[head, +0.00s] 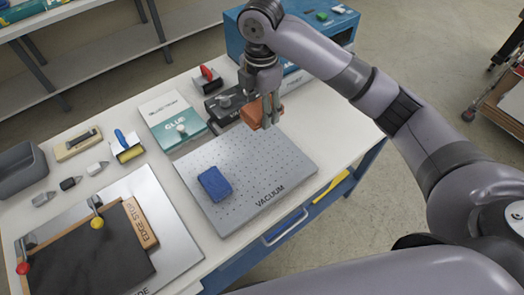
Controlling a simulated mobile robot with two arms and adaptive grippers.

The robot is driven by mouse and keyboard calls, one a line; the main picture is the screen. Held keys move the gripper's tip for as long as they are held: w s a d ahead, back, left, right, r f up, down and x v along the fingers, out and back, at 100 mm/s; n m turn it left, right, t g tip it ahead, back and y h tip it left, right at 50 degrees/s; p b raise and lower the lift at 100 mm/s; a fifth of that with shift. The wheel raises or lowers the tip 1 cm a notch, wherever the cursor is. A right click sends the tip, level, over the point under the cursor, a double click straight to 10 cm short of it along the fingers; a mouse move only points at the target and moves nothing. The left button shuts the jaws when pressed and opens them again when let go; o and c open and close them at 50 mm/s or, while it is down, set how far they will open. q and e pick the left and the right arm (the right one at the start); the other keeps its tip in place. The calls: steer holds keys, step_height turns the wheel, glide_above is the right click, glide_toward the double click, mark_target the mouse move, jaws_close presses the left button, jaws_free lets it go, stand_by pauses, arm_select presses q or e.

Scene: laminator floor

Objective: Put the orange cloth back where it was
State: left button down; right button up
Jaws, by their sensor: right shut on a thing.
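The orange cloth (252,114) is a small folded orange-brown piece. My right gripper (266,114) points down and is shut on it. The cloth appears to be above the far part of the grey perforated plate marked VACUUM (262,165); its exact height is hard to tell. The gripper fingers hide part of the cloth. My left gripper is not in view.
A blue block (214,184) lies on the vacuum plate. A dark sheet (95,262) lies at left on a metal plate. The plate's right half is clear.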

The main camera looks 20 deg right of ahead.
steer(key=p, duration=0.3)
glide_above(262, 156)
step_height(262, 156, down, 12)
steer(key=shift+f, duration=0.9)
step_height(262, 156, down, 4)
steer(key=shift+r, duration=0.25)
steer(key=shift+f, duration=0.3)
steer(key=shift+f, duration=0.15)
steer(key=o, duration=1.1)
